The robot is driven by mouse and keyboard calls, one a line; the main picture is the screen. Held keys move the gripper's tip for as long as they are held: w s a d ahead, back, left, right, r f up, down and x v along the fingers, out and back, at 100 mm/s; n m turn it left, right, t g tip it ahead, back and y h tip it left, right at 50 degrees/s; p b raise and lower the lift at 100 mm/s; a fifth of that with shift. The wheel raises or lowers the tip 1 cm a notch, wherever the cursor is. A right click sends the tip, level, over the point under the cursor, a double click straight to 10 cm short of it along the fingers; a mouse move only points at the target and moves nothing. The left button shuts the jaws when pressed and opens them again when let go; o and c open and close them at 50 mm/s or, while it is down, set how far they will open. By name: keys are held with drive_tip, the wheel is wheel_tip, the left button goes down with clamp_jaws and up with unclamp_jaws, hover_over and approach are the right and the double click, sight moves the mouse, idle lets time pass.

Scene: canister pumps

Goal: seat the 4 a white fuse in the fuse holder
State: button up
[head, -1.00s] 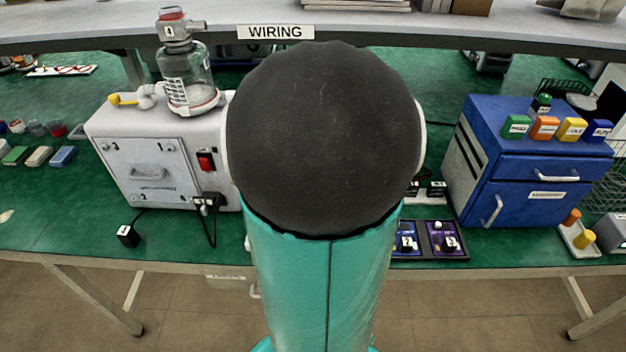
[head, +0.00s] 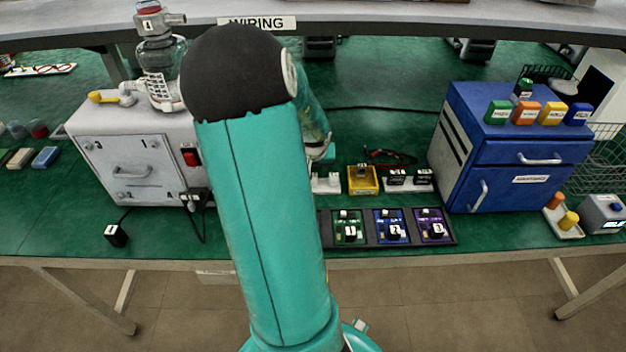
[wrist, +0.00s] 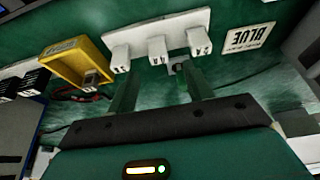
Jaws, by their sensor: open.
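Three white fuses stand in a row on a white strip (wrist: 185,24) in the wrist view: a left one (wrist: 120,59), a middle one (wrist: 158,51) and a right one (wrist: 199,41). Their markings are too small to read, so I cannot tell which is the 4 A. My gripper (wrist: 160,78) is open just short of the row, its fingers apart and no fuse between them. In the head view my arm hides part of the white row (head: 326,184). A yellow open box (wrist: 62,48) beside the strip holds a small pale block; I cannot tell whether it is the fuse holder.
Black blocks (head: 410,180) stand right of the yellow box (head: 363,187). A dark tray (head: 456,237) with green, blue and purple units lies in front. A white cabinet (head: 130,160) stands left, a blue drawer unit (head: 520,160) right. A shelf (head: 400,18) overhangs the back.

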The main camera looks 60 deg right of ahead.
sight(313, 174)
drive_tip(key=x, duration=0.4)
drive_tip(key=shift+s+f, duration=0.1)
drive_tip(key=shift+f, duration=0.2)
drive_tip(key=c, duration=1.1)
drive_tip(key=shift+o, duration=0.2)
drive_tip(key=shift+r, duration=0.2)
drive_tip(key=shift+r, duration=0.3)
wheel_tip(313, 174, up, 2)
drive_tip(key=shift+r, duration=0.1)
drive_tip(key=s+a+r, duration=0.6)
drive_tip(key=a+r, duration=0.4)
drive_tip(key=a, duration=0.2)
drive_tip(key=shift+a, duration=0.25)
